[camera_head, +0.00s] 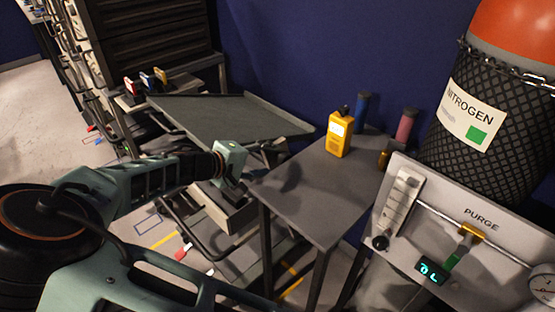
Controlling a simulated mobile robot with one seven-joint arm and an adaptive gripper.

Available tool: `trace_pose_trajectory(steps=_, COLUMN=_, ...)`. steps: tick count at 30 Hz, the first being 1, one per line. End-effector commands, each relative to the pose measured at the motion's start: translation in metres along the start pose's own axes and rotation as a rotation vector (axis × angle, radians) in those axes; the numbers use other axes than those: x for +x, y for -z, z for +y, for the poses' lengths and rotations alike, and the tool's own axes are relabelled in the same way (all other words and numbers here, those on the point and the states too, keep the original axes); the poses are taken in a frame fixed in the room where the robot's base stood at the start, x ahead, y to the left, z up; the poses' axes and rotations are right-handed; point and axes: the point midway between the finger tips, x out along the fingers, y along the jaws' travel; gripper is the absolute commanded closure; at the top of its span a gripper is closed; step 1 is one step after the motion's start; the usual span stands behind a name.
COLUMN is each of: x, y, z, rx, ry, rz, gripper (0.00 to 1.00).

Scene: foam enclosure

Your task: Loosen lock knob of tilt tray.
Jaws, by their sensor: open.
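The tilt tray (230,112) is a dark grey, flat tray with a raised lip, standing slanted in the middle of the camera_head view. My arm reaches in from the lower left. My gripper (247,184) is just below the tray's near right corner, close to the tray's underside. It is open, and I see nothing held in it. I cannot make out the lock knob; the gripper and the shadow under the tray may hide it. I cannot tell whether the gripper touches anything.
A grey side table (320,190) stands right of the gripper, bearing a yellow handheld meter (340,134). A purge panel (470,240) and a nitrogen cylinder (490,110) fill the right. A dark drawer cabinet (145,40) stands behind the tray. Open floor shows at far left.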

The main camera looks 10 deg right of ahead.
Motion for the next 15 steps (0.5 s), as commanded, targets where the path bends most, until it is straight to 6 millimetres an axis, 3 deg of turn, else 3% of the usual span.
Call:
trace_pose_trajectory(steps=6, x=-0.044, y=0.001, z=-0.001, rx=0.0, ry=0.002, rz=0.003, gripper=0.53)
trace_pose_trajectory(steps=15, x=-0.065, y=-0.001, z=0.0, rx=0.0, ry=0.0, rz=-0.001, gripper=0.53)
